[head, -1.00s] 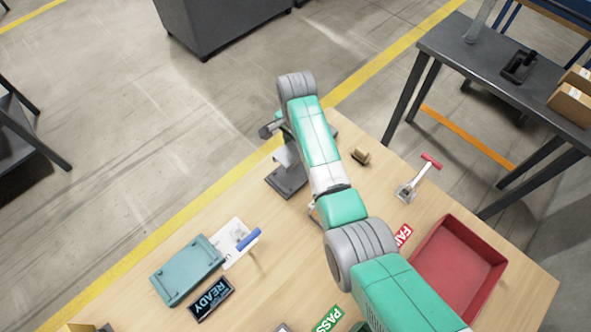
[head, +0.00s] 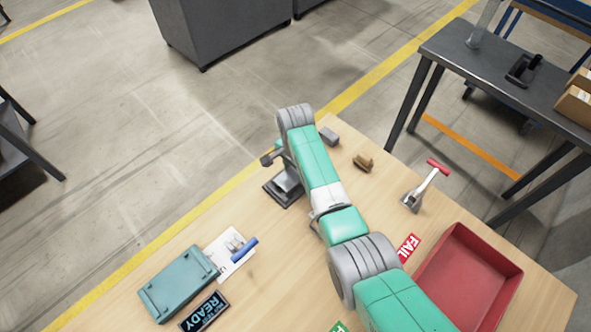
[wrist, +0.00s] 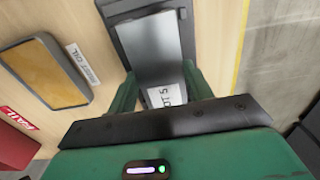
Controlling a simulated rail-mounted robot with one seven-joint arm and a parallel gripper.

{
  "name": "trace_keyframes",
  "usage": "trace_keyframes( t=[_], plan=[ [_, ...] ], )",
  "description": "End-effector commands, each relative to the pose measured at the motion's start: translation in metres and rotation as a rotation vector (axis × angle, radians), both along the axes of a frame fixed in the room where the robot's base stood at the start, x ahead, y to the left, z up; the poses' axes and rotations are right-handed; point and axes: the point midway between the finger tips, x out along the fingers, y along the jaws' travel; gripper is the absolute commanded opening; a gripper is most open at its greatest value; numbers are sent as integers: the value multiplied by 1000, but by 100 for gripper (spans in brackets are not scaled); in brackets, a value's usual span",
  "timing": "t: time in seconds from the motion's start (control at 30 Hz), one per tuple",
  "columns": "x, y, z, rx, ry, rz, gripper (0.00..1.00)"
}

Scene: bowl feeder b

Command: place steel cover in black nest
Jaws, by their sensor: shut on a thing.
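The steel cover (wrist: 152,46) is a smooth light-grey plate in the wrist view. My gripper (wrist: 158,72) is shut on it, with green fingers on either side of its near end. The black nest (wrist: 119,44) is the dark frame showing around the plate. In the head view the cover (head: 287,179) is over the black nest (head: 281,195), close to it. I cannot tell whether the cover is fully seated or slightly above. A white label ending in "5" (wrist: 166,96) shows between the fingers. My arm hides part of the nest in the head view.
A red tray (head: 440,255), red-handled tool (head: 425,187) and small brown block (head: 363,162) lie to the right. A brown pad in a grey frame (wrist: 45,70) is left of the nest.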

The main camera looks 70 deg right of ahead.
Motion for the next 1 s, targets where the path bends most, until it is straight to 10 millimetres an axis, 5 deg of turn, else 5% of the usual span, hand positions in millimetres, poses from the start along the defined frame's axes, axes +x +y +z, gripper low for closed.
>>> trace_keyframes(
  t=[0.13,0.47,0.8,1.0],
  plan=[
    [0,0,-1,0,0,0,72],
    [0,0,6,0,0,0,72],
    [0,0,90,0,-1,1,72],
    [0,0,118,0,-1,0,72]
  ],
)
